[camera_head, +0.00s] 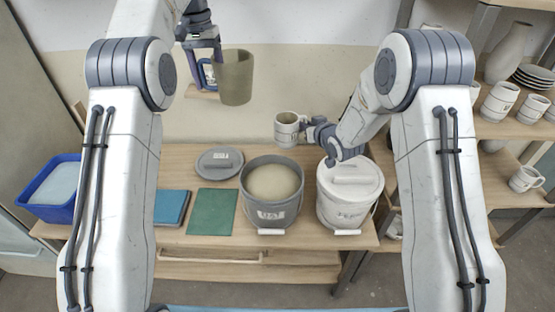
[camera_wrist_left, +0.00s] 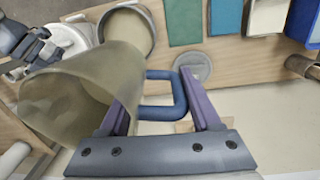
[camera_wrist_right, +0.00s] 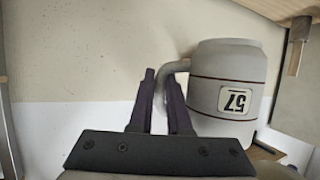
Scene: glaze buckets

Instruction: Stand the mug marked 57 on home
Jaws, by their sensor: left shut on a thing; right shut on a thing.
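The mug marked 57 (camera_head: 287,130) is pale grey with dark bands. In the head view it is upright, in the air above the back of the table. My left gripper (camera_head: 208,58) is shut on the blue handle of an olive jug (camera_head: 235,78), held higher and further left. The jug also shows in the left wrist view (camera_wrist_left: 65,95). I cannot tell which place is home.
On the table (camera_head: 170,237) stand an open grey bucket of beige glaze (camera_head: 272,213) and a lidded white bucket (camera_head: 349,208). A grey lid (camera_head: 219,160), blue mat (camera_head: 171,207) and green mat (camera_head: 212,212) lie left. Shelves with mugs (camera_head: 498,102) stand right; a blue tub (camera_head: 52,184) left.

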